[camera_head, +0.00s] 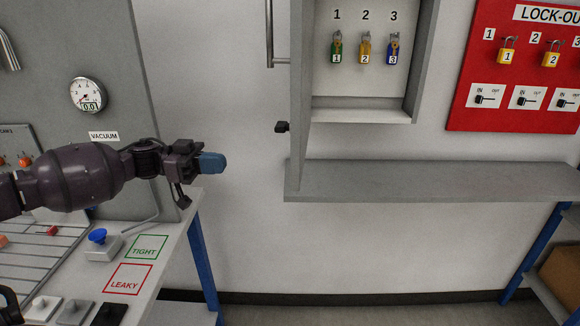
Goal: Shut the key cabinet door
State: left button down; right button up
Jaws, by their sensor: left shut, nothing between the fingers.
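The grey key cabinet (362,115) is on the wall at the top, right of centre, and its top is cut off. Its door (299,100) stands open at the cabinet's left side, swung out and seen nearly edge-on. A small black knob (282,127) sticks out to the left from the door's outer face. Several tagged keys hang inside; the middle one is yellow (365,48). My left gripper (212,162) has blue fingertips, is shut and empty, and points right. It is left of the door and slightly lower than the knob, apart from both. My right gripper is out of view.
A grey shelf (430,181) runs below the cabinet. A metal bar handle (270,30) is left of the door. A red lock-out board (470,110) hangs at right. A workbench (165,225) with a blue button (97,236) is at left. Bare wall lies between gripper and door.

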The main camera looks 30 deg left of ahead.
pick_arm(q)
jog(key=x, duration=1.4)
jog(key=shift+r, duration=0.15)
